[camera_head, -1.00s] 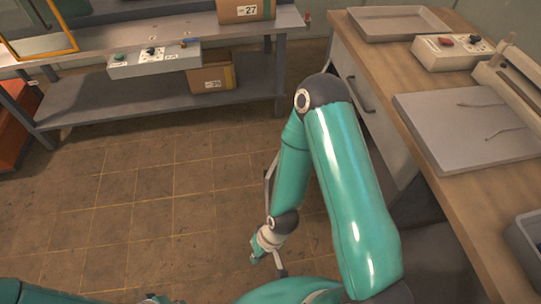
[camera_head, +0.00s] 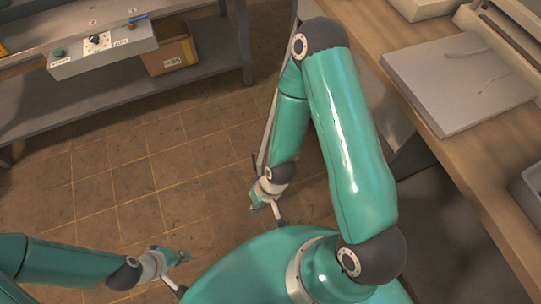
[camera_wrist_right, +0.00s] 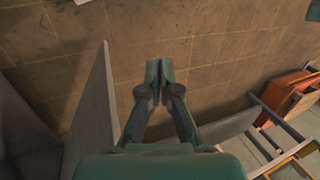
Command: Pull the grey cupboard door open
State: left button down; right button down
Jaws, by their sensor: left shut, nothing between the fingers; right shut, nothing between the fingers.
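In the right wrist view a grey panel, apparently the cupboard door (camera_wrist_right: 95,100), stands out on the left, seen nearly edge-on with a gap behind it. In the head view only a thin strip of it shows beside my right arm; its handle is hidden. My right gripper (camera_wrist_right: 160,72) is shut and empty, to the right of the panel and apart from it, over the floor. It also shows in the head view (camera_head: 257,206), low beside the workbench. My left gripper (camera_head: 182,258) is shut and empty at the lower left, away from the door.
A wooden workbench (camera_head: 445,155) with a grey board (camera_head: 460,82) runs along the right. A grey shelf unit (camera_head: 110,95) with a control box (camera_head: 103,47) and a cardboard box (camera_head: 170,55) stands at the back left. Tiled floor between them is clear.

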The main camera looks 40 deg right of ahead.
jog(key=w+d+f+m+t+b, duration=0.1)
jog(key=w+d+f+m+b, duration=0.15)
jog(key=d+m+b, duration=0.5)
jog(key=w+d+f+m+b, duration=0.2)
jog(key=d+f+m+b, duration=0.1)
jog(key=d+m+b, duration=0.4)
jog(key=d+r+m+t+y+b, duration=0.2)
jog(key=d+r+m+t+b, duration=0.3)
jog(key=d+r+m+b, duration=0.5)
jog(key=a+r+b+x, duration=0.1)
jog(key=b+x, duration=0.6)
jog(key=x, duration=0.9)
jog(key=shift+w+m+b, duration=0.25)
jog(key=shift+m+b, duration=0.1)
jog(key=shift+m, duration=0.1)
jog(key=shift+r, duration=0.15)
